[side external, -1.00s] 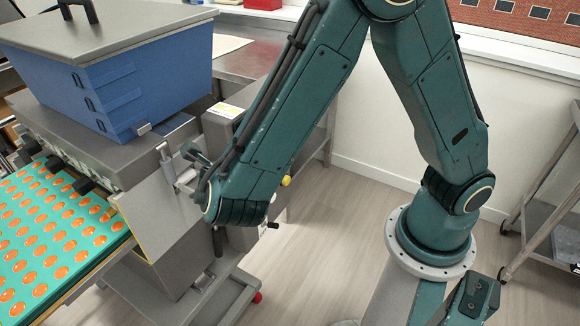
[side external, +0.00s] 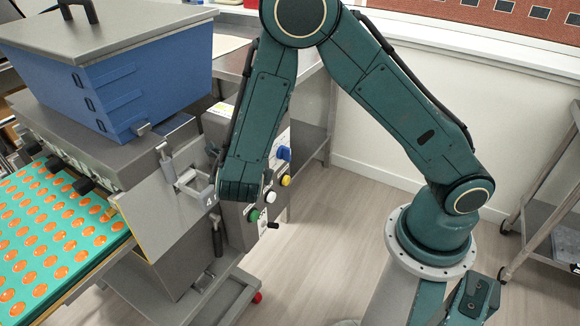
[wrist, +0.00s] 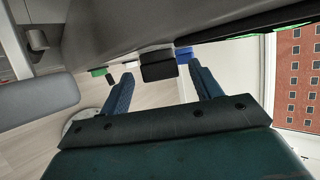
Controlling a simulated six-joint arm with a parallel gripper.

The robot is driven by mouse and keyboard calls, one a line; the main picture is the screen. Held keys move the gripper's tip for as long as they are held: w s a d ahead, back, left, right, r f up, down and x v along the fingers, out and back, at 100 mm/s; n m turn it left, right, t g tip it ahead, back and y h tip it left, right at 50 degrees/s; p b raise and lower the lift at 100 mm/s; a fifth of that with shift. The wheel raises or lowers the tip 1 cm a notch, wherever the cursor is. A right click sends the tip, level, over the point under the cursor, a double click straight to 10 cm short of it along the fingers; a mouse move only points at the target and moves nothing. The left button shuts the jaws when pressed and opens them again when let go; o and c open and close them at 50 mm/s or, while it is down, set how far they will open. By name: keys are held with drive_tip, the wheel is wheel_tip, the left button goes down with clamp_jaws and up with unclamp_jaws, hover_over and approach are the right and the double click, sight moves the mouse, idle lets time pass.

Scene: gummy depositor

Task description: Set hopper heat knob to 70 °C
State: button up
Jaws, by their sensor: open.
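Several controls sit on the grey control box, including a blue knob (side external: 284,153), a yellow button (side external: 286,180) and a green button (side external: 253,215). I cannot read which control is the hopper heat knob, or any scale. In the wrist view, my gripper (wrist: 163,88) is open and empty. A black block-like control (wrist: 158,65) shows beyond the gap between the blue fingers, apart from them as far as I can tell. A blue part (wrist: 184,54) lies just to its right. In the side view, my arm hides the gripper and part of the box front.
The blue hopper (side external: 150,85) stands on the depositor left of the box. A teal mould tray (side external: 60,230) with orange gummies lies at the left. A grey guard plate and bracket stand close left of my wrist.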

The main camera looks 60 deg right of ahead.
drive_tip(key=shift+w+d+f, duration=0.2)
drive_tip(key=shift+d+f, duration=0.15)
drive_tip(key=shift+d, duration=0.05)
drive_tip(key=c, duration=1)
drive_tip(key=shift+a, duration=0.1)
drive_tip(key=shift+f+n+h, duration=0.2)
drive_tip(key=shift+n+h, duration=0.2)
drive_tip(key=shift+h, duration=0.9)
drive_tip(key=shift+t, duration=0.3)
drive_tip(key=o, duration=1)
